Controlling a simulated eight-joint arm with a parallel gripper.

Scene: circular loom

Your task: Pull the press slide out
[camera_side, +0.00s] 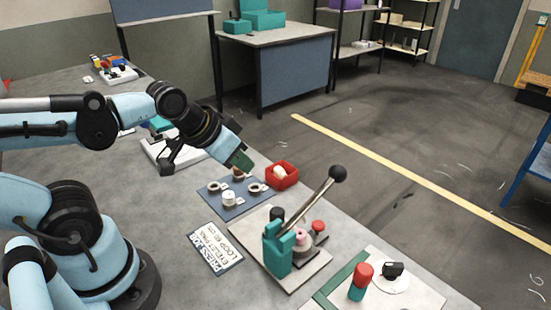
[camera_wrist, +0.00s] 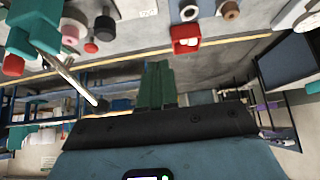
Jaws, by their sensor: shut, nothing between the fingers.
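In the side view the teal press (camera_side: 277,250) stands on a pale base plate, its lever raised to the upper right and ending in a black ball (camera_side: 337,173). A pink piece (camera_side: 301,240) and a red knob (camera_side: 318,227) sit on the plate at its right; the knob looks to belong to the press slide, but I cannot tell how far in the slide is. My gripper (camera_side: 240,160), with green fingers, is shut and empty above the blue mat, up and left of the press and apart from it. In the wrist view the fingers (camera_wrist: 158,85) point away from the press (camera_wrist: 35,28).
A red bin (camera_side: 282,175) stands beside the blue mat (camera_side: 212,200), which bears several small parts. A printed card (camera_side: 215,248) lies left of the press. A red and green piece (camera_side: 360,280) stands to the right. The raised lever is an obstacle.

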